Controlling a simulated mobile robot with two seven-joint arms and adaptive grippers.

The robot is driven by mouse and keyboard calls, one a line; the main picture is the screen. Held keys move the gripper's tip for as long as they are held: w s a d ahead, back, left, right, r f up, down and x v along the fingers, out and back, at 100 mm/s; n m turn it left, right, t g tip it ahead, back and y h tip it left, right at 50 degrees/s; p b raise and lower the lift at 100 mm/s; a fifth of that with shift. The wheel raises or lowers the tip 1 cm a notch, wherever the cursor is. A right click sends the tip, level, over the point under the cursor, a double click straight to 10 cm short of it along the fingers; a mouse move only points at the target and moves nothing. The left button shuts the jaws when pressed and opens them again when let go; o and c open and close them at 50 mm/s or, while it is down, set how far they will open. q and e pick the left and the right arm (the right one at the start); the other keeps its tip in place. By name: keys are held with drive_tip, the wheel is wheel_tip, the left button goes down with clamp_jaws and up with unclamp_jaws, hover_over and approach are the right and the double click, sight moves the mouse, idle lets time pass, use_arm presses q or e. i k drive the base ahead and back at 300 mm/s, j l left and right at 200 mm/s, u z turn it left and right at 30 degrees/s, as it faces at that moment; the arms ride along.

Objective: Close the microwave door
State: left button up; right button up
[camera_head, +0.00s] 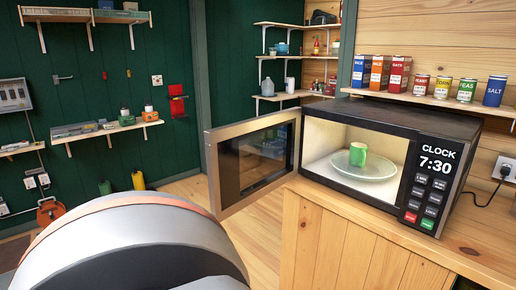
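The microwave (440,137) stands on a wooden counter at the right of the head view. Its door (229,170) is wide open, swung out to the left toward me on its left hinge. The lit cavity holds a glass turntable plate (372,171) with a green mug (358,154) standing on it. A large rounded grey and orange part, which looks like my own arm, fills the lower left, close to the door's lower edge in the picture; I cannot tell if they touch. Neither gripper shows.
The wooden counter (341,246) carries the microwave, with its front edge below the cavity. A shelf with several tins and boxes (400,74) runs behind and above it. Wooden floor (258,234) is open left of the counter. Wall shelves (107,131) hang on the far green wall.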

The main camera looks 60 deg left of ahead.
sight(254, 157)
drive_tip(key=i+j, duration=0.1)
drive_tip(key=j, duration=2.05)
drive_tip(key=i+j, duration=0.15)
drive_tip(key=j, duration=2)
drive_tip(key=i, duration=0.05)
